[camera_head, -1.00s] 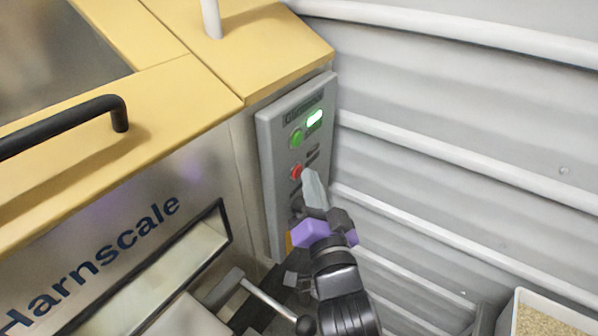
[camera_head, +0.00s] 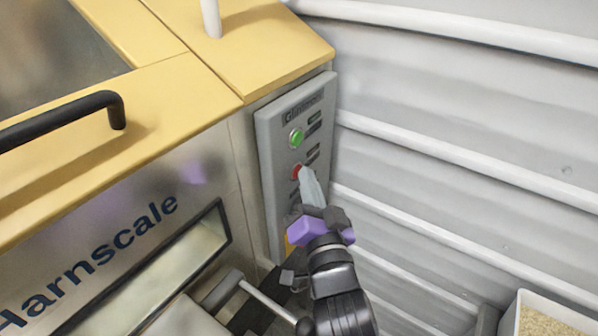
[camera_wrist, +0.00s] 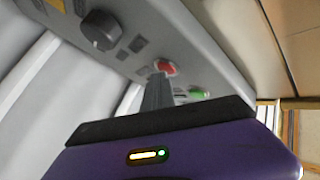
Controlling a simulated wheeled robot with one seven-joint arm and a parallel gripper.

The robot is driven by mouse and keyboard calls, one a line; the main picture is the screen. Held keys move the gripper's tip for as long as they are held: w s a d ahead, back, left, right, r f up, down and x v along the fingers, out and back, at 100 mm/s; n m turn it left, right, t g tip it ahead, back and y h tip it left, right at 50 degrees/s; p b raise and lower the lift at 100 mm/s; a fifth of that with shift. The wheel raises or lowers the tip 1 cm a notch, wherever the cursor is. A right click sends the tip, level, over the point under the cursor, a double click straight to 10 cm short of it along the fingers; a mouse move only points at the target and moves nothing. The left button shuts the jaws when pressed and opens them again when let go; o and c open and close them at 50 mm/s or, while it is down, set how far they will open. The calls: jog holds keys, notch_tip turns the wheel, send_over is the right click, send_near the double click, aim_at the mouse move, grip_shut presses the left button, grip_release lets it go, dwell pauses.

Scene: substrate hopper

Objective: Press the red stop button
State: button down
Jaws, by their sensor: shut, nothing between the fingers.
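The red stop button (camera_head: 296,171) is on the grey control panel (camera_head: 268,150) at the side of the hopper, below a green button (camera_head: 296,137). My gripper (camera_head: 304,176) is shut and empty, its fingertips at the red button and partly covering it in the head view. In the wrist view the red button (camera_wrist: 165,67) shows just beyond the fingertips (camera_wrist: 159,78); they appear to touch it or nearly so. The green button (camera_wrist: 199,93) is to its right there. The lamp near the panel's top is unlit.
A dark knob (camera_wrist: 101,30) is on the panel in the wrist view. The yellow-topped hopper (camera_head: 180,100) has a black handle (camera_head: 70,120). A ribbed grey wall (camera_head: 460,150) is at right. A bin of grains (camera_head: 545,322) stands lower right.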

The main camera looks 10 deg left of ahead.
jog(key=shift+s+d+p, duration=0.3)
jog(key=shift+d+p, duration=0.4)
jog(key=shift+d, duration=0.05)
jog(key=shift+s+d+p, duration=0.3)
jog(key=shift+d+p, duration=0.1)
jog(key=shift+d, duration=0.4)
jog(key=shift+s+d+p, duration=0.3)
jog(key=shift+d+p, duration=0.05)
jog(key=shift+d, duration=0.4)
jog(key=shift+s+d+p, duration=0.3)
jog(key=shift+d+p, duration=0.1)
jog(key=shift+d, duration=0.4)
